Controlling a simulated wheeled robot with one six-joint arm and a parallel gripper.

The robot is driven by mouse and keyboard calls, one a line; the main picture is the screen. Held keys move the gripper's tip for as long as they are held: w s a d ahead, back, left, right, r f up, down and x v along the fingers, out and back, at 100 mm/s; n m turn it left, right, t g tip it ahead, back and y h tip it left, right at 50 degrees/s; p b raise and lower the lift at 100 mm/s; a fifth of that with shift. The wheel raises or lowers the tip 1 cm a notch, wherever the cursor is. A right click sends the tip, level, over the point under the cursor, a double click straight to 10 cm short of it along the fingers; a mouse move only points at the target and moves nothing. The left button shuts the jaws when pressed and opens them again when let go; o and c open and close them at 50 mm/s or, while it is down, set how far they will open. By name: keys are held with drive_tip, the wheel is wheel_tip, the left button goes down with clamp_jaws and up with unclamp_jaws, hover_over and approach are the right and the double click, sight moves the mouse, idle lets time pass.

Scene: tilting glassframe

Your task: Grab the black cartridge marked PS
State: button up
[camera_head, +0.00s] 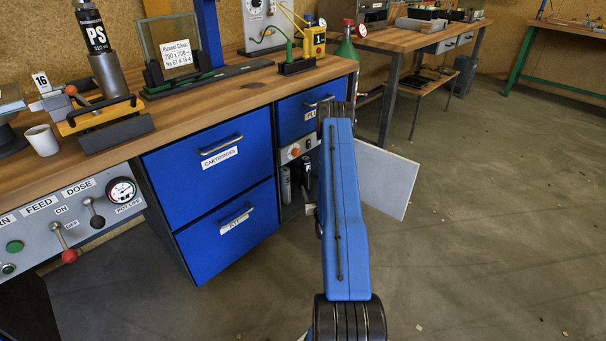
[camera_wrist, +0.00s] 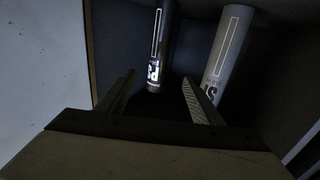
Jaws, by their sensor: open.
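In the wrist view, a black cartridge (camera_wrist: 157,45) with white PS lettering, upside down in the picture, stands in a dark compartment. A grey cartridge (camera_wrist: 228,45) with partly visible dark lettering stands to its right. My gripper (camera_wrist: 160,77) is open, its two fingers pointing into the compartment. The black cartridge lies ahead, between the fingertips in the picture; nothing shows as gripped. Another black cartridge marked PS (camera_head: 95,32) stands in a grey metal sleeve on the bench at upper left.
The open compartment beside the blue drawers (camera_head: 212,175) holds a grey cartridge (camera_head: 285,184) at its left. A pale door panel (camera_head: 391,180) stands open right of my arm. The wooden bench (camera_head: 235,95) runs above.

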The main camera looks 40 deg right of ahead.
sight(307, 173)
drive_tip(key=x, duration=1)
drive_tip(key=shift+w+d, duration=0.1)
drive_tip(key=shift+w, duration=0.1)
drive_tip(key=shift+x, duration=2.75)
drive_tip(key=shift+d+f, duration=0.15)
drive_tip(key=shift+c, duration=0.3)
clamp_jaws()
